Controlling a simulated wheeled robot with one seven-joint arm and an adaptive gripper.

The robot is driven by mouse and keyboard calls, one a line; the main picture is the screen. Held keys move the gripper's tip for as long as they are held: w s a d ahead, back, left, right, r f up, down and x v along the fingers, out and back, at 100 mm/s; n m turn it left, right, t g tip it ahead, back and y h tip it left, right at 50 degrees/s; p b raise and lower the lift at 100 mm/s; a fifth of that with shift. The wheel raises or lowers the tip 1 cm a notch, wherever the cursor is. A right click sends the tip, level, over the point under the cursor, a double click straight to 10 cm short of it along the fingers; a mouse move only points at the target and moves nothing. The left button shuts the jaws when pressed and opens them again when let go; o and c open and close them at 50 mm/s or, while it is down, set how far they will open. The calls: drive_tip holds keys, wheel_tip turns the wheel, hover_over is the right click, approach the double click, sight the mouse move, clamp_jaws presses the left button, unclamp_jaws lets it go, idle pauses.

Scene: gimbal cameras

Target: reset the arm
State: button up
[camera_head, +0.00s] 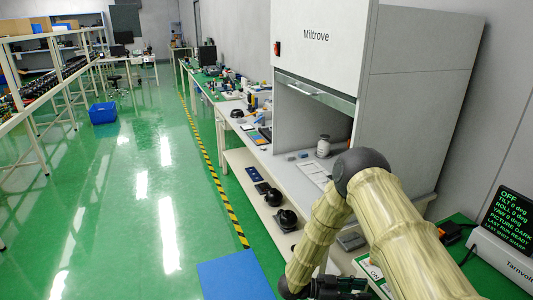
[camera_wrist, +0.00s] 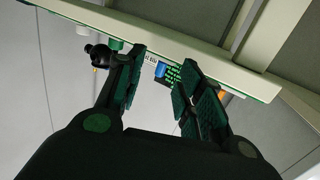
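My arm, cream and ribbed with a dark elbow joint, reaches in from the lower right in the head view and bends down toward the bottom edge. My gripper (camera_head: 342,287) is partly cut off at the bottom of that view. In the wrist view, my gripper (camera_wrist: 163,60) has its two dark, green-padded fingers apart, with nothing held between them. A screen with green text (camera_wrist: 186,73) shows beyond the gap between the fingers.
A grey fume hood (camera_head: 315,45) marked "Miltrove" stands behind the arm, with a white bottle (camera_head: 323,146) inside. A black display (camera_head: 510,215) reads "OFF". A blue mat (camera_head: 234,277) lies on the floor at left. Green floor is open beyond the striped line.

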drive_tip(key=s+f+n+t+y, duration=0.75)
drive_tip(key=f+n+y, duration=0.25)
drive_tip(key=f+n, duration=0.25)
drive_tip(key=s+a+n+g+y, duration=0.2)
drive_tip(key=s+a+g+y, duration=0.1)
drive_tip(key=s, duration=1)
drive_tip(key=s+a+n+g+y, duration=0.3)
drive_tip(key=s+a+y, duration=0.1)
drive_tip(key=s, duration=0.9)
drive_tip(key=shift+n, duration=0.35)
